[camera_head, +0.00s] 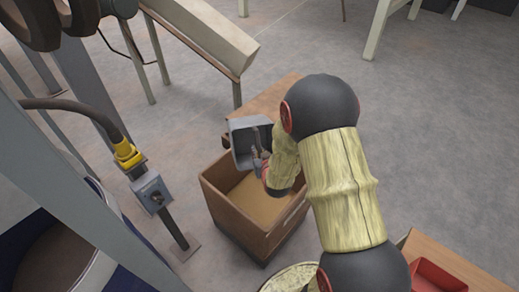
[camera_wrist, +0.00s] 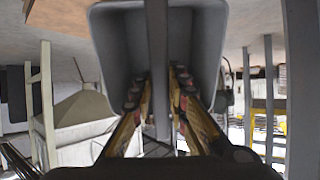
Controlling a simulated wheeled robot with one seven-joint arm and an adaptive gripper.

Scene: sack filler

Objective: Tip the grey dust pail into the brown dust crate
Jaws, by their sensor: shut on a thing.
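The grey dust pail (camera_head: 240,150) is tilted onto its side above the back edge of the brown dust crate (camera_head: 236,220). Its open mouth and grey inside also show in the wrist view (camera_wrist: 113,40), where I see no dust in it. My gripper (camera_wrist: 159,98) is shut on the bar-like handle across the pail's mouth. In the head view my gripper (camera_head: 262,163) is partly hidden by my arm. The crate is open-topped, with a flat tan surface inside. My arm hides part of its right side.
A post with a grey switch box (camera_head: 152,191) and yellow cable plug (camera_head: 127,154) stands left of the crate. A wooden surface (camera_head: 270,100) lies behind the crate. A red tray (camera_head: 432,275) is at lower right. A sloping chute (camera_head: 205,35) stands at the back. Grey floor is clear at right.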

